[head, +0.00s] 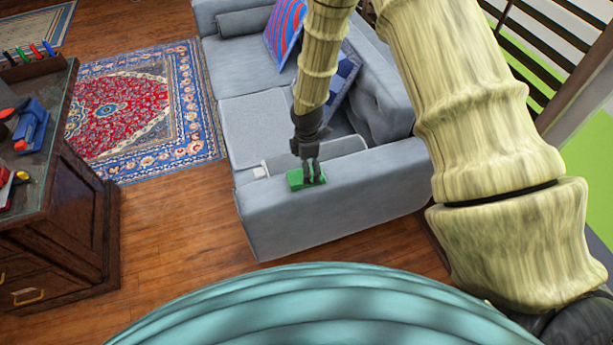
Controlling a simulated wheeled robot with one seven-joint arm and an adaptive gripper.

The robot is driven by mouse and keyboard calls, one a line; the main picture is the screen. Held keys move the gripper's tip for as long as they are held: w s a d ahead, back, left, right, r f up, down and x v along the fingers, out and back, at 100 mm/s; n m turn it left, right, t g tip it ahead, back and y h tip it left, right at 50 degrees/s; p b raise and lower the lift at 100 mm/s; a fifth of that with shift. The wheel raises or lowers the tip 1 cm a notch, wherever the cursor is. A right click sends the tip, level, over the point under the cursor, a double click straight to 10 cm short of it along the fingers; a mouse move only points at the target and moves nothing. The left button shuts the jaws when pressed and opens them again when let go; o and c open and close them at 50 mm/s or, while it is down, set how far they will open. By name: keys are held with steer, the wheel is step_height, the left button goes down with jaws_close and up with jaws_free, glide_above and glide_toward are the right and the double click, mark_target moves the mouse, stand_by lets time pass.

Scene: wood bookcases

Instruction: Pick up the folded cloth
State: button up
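A small green block-like thing, which looks like the folded cloth (295,180), lies on the top of the near arm of the grey sofa. The fingers look close together with a narrow gap. I cannot tell whether they grip the cloth or only stand in front of it.
The grey sofa (335,209) holds a red and blue striped cushion (284,32) and a blue patterned cushion (345,75). A dark wood cabinet (66,215) with tools on top stands at left. A patterned rug (140,110) and open wood floor (180,225) lie between.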

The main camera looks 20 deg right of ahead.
mark_target(295, 177)
steer(key=shift+w+f+p, duration=0.15)
steer(key=shift+f+p, duration=0.2)
steer(key=shift+f, duration=0.45)
steer(key=shift+w+f+p, duration=0.15)
steer(key=shift+f+p, duration=0.2)
steer(key=shift+f, duration=1.3)
steer(key=c, duration=1.1)
